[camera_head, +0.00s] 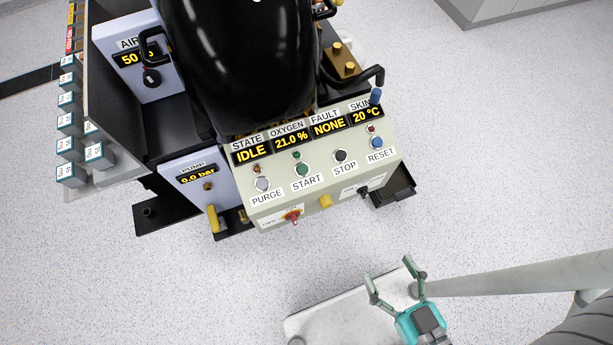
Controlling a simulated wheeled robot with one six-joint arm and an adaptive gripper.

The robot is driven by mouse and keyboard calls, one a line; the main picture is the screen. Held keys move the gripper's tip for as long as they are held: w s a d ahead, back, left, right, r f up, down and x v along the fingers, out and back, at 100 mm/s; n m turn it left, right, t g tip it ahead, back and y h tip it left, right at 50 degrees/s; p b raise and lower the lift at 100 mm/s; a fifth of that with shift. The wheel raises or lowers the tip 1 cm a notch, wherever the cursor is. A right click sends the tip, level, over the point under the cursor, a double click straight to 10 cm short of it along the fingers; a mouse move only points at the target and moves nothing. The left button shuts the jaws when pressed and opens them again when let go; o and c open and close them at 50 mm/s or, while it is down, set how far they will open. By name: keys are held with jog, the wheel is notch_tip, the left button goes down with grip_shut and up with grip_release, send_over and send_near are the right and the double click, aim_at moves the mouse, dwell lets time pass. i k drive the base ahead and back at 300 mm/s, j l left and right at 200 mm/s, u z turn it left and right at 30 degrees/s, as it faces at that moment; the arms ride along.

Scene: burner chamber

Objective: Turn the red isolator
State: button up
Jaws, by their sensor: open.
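The red isolator (293,217) is a small red knob on a yellow and white plate, low on the front face of the cream control box (240,198). It shows no clear pointer at this size. My gripper (394,274) is open and empty, below and to the right of the isolator in the picture. Its two fingers are spread and point toward the box. A gap of bare floor shows between the fingers and the box, and nothing hides the isolator.
A yellow knob (326,201) and a black knob (364,191) sit right of the isolator on the same face. Buttons line the box top. A yellow lever (213,219) hangs under the pump panel (190,172) at left. A large black vessel (240,50) stands behind.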

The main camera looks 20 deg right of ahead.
aim_at(292, 216)
jog(key=k+j, duration=0.6)
jog(key=k, duration=0.15)
